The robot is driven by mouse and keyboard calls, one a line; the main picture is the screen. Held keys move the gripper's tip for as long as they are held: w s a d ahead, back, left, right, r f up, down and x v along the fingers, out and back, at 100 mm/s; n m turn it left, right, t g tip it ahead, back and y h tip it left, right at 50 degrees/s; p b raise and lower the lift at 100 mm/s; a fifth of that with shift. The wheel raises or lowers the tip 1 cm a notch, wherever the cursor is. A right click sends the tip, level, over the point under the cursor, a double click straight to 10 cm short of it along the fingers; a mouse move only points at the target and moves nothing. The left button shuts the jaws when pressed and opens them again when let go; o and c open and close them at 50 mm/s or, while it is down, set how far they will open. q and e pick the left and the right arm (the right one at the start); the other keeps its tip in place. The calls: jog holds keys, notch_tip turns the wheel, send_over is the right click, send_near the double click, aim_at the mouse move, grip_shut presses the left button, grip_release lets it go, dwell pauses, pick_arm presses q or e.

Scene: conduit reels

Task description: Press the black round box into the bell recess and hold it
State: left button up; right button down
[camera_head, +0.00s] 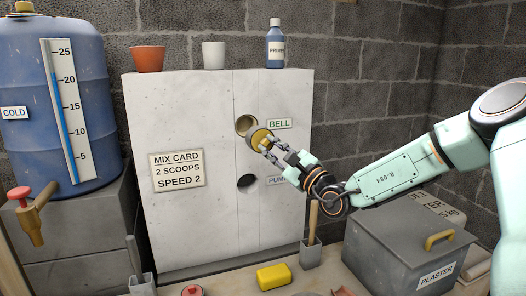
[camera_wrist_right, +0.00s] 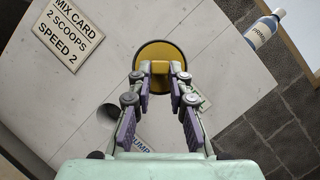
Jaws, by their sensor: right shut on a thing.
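The right gripper (camera_head: 271,144) is shut on a small round box (camera_head: 259,137), which looks yellow with a dark rim rather than all black. In the head view the box is just in front of the wall panel, slightly right of and below the round bell recess (camera_head: 243,123), overlapping its lower edge. I cannot tell whether it touches the panel. My left gripper is not in view.
The BELL label (camera_head: 279,124) is right of the recess. A dark round hole (camera_head: 247,184) by the PUMP label lies below. A mix card (camera_head: 177,170) is on the panel (camera_head: 205,115).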

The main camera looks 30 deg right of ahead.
jog(key=shift+r+t, duration=0.1)
jog(key=shift+t, duration=0.4)
jog(key=shift+w+d+n+b, duration=0.1)
jog(key=shift+w+n+b, duration=0.25)
jog(key=shift+b, duration=0.2)
jog(key=shift+w+d+b, duration=0.15)
jog(key=shift+w+b, duration=0.6)
jog(key=shift+w, duration=0.2)
jog(key=shift+w+d+b, duration=0.25)
jog(key=shift+w+b, duration=0.25)
jog(key=shift+w, duration=0.3)
jog(key=shift+w+d+b, duration=0.2)
jog(key=shift+w+b, duration=0.3)
jog(key=shift+w, duration=0.3)
jog(key=shift+w+d+b, duration=0.25)
jog(key=shift+w+b, duration=0.25)
jog(key=shift+w, duration=0.3)
jog(key=shift+w+d+b, duration=0.25)
jog(key=shift+w+b, duration=0.65)
jog(key=shift+w, duration=0.1)
jog(key=shift+s+b, duration=0.1)
jog(key=shift+b, duration=0.3)
